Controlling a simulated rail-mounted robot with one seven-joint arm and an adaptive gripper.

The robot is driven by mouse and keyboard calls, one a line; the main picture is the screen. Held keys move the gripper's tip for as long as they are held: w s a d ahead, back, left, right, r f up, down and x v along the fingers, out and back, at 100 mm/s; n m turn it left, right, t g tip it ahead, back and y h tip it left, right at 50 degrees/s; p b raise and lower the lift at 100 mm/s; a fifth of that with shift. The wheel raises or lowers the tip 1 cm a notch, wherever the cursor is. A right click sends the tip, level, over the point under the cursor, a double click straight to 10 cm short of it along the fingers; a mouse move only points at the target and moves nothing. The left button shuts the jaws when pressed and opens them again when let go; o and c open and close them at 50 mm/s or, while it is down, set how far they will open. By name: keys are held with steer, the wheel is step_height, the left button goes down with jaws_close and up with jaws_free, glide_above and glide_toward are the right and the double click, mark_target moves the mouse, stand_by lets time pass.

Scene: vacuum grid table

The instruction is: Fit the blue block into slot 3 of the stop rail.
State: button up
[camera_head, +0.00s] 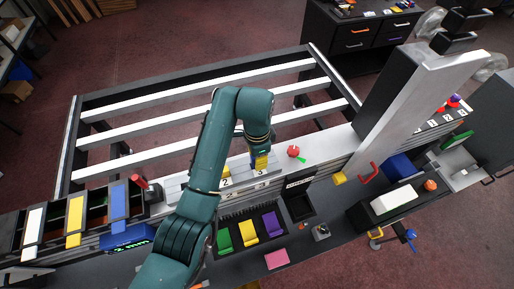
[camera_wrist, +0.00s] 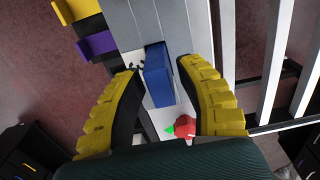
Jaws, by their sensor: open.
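The blue block (camera_wrist: 158,76) stands between the two yellow fingers of my gripper (camera_wrist: 161,66) in the wrist view. The fingers are spread, with a visible gap on the block's left side; contact on the right is hard to tell. In the head view my gripper (camera_head: 260,161) is low at the right part of the grey stop rail (camera_head: 180,186), by the numbered labels 2 and 3. The block is mostly hidden there by the gripper. The rail also shows in the wrist view (camera_wrist: 122,24), beside the block. I cannot tell whether the block is fully seated in slot 3.
A red object with a green tip (camera_head: 293,151) lies close to the right of my gripper. Green, yellow and purple bins (camera_head: 247,228) stand in front of the rail. White grid bars (camera_head: 200,93) lie behind it. A grey column (camera_head: 405,105) stands at right.

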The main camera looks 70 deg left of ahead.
step_height(320, 180, up, 12)
steer(key=shift+f, duration=0.2)
stand_by(0.4)
steer(key=w+d+r+t+y, duration=0.2)
steer(key=w+t, duration=0.1)
steer(key=w, duration=0.6)
steer(key=w+d+r+t+y, duration=0.2)
steer(key=w+d+r, duration=0.1)
steer(key=w, duration=0.5)
steer(key=w+d+r+t, duration=0.3)
steer(key=w+d+r, duration=0.1)
steer(key=d, duration=0.3)
steer(key=w+d+r+t, duration=0.4)
steer(key=d, duration=0.3)
steer(key=s+d+r+t, duration=0.1)
steer(key=d+r+t, duration=0.3)
steer(key=d+r, duration=0.5)
steer(key=s+d+r+t+h, duration=0.4)
steer(key=s+d+r+t, duration=0.2)
steer(key=s+d, duration=0.5)
steer(key=d+r, duration=0.1)
steer(key=d, duration=0.2)
steer(key=shift+s+d+r+m+h, duration=0.15)
steer(key=shift+s+m+h, duration=0.15)
steer(key=shift+s+h, duration=0.1)
